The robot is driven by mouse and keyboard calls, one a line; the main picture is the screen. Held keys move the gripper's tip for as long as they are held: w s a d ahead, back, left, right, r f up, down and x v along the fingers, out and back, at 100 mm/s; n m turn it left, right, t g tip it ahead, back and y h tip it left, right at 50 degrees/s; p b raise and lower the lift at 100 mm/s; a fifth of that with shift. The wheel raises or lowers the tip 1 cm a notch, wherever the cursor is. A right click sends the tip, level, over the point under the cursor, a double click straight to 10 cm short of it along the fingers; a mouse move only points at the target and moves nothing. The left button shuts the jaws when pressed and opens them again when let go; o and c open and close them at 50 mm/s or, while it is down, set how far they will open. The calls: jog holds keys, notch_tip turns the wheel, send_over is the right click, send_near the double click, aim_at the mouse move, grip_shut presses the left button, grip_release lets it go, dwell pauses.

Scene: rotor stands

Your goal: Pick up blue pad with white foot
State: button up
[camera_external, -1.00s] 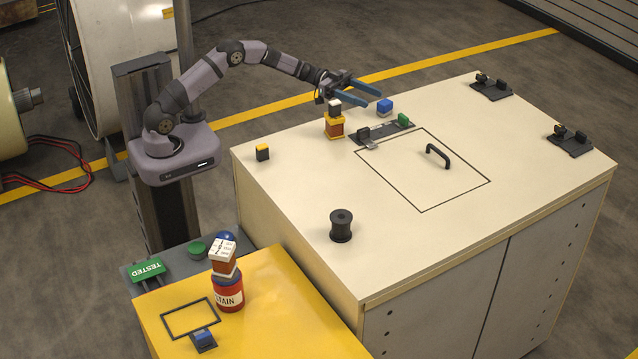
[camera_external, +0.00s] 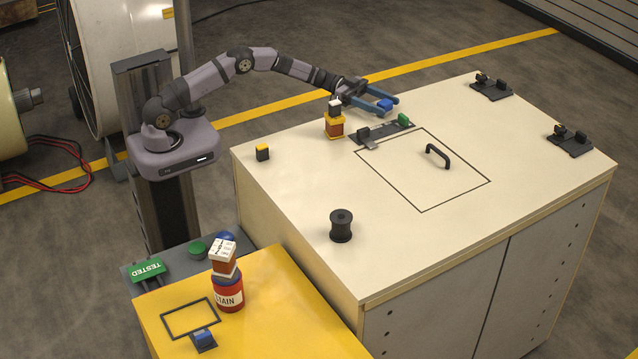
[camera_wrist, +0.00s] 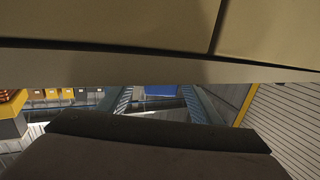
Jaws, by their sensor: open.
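The blue pad (camera_external: 385,104) sits near the far edge of the cream cabinet top. My gripper (camera_external: 388,107) is open, with its two blue fingers reaching to either side of the pad. I cannot tell whether a finger touches it. The pad's white foot is hidden or too small to make out.
A stack with a black-and-white top and yellow-brown body (camera_external: 334,122) stands just left of my gripper. A dark fixture with a green block (camera_external: 403,120) lies in front. Another blue block (camera_external: 204,337) sits on the yellow table. A black spool (camera_external: 341,226) stands nearer the front.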

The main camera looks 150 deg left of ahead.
aim_at(385, 102)
jog(key=shift+w+a, duration=0.15)
jog(key=shift+w, duration=0.25)
jog(key=c, duration=1)
jog(key=shift+c, duration=0.2)
jog(key=shift+r, duration=0.1)
notch_tip(385, 102, up, 10)
jog(key=shift+f+b, duration=0.1)
jog(key=shift+b, duration=0.4)
